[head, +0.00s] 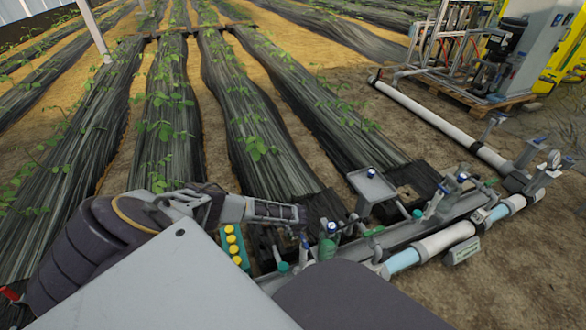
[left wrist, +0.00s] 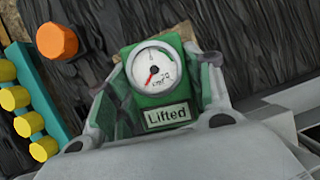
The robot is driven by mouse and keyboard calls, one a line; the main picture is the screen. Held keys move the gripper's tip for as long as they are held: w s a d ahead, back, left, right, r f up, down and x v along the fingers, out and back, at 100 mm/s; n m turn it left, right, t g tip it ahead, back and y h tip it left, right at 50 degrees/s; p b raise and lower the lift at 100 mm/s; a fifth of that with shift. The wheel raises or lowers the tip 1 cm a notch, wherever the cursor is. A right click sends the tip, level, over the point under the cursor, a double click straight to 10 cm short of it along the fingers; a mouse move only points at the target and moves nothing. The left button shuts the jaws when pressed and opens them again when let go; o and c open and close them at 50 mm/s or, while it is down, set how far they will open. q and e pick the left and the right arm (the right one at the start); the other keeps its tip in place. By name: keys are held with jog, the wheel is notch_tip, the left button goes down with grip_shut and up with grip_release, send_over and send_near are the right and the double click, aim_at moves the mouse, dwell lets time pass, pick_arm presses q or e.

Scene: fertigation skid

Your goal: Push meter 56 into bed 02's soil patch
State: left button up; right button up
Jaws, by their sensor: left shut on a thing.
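A green meter (left wrist: 152,80) with a round white dial and red needle sits between the fingers of my left gripper (left wrist: 158,95) in the left wrist view. Its plate reads "Lifted"; I see no number 56. The gripper is shut on it. In the head view my left gripper (head: 275,212) reaches right across the near end of a black-covered bed (head: 265,165); the meter cannot be made out there. A dark soil patch (head: 323,205) lies at this bed's near end, close to the gripper. No bed number is readable. My right gripper is not in view.
A teal rack with yellow caps (head: 235,246) stands just below the gripper; it also shows in the left wrist view (left wrist: 32,105), near an orange cap (left wrist: 57,41). Pipes and valves (head: 440,240) run along the bed ends. A grey stand (head: 371,186) rises to the right.

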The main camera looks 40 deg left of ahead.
pick_arm(q)
jog(key=shift+f, duration=0.7)
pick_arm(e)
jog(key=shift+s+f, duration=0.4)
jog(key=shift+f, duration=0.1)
pick_arm(q)
jog(key=shift+f, duration=0.35)
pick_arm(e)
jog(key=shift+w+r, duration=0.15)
pick_arm(q)
jog(key=o, duration=1.1)
jog(key=shift+o, duration=0.2)
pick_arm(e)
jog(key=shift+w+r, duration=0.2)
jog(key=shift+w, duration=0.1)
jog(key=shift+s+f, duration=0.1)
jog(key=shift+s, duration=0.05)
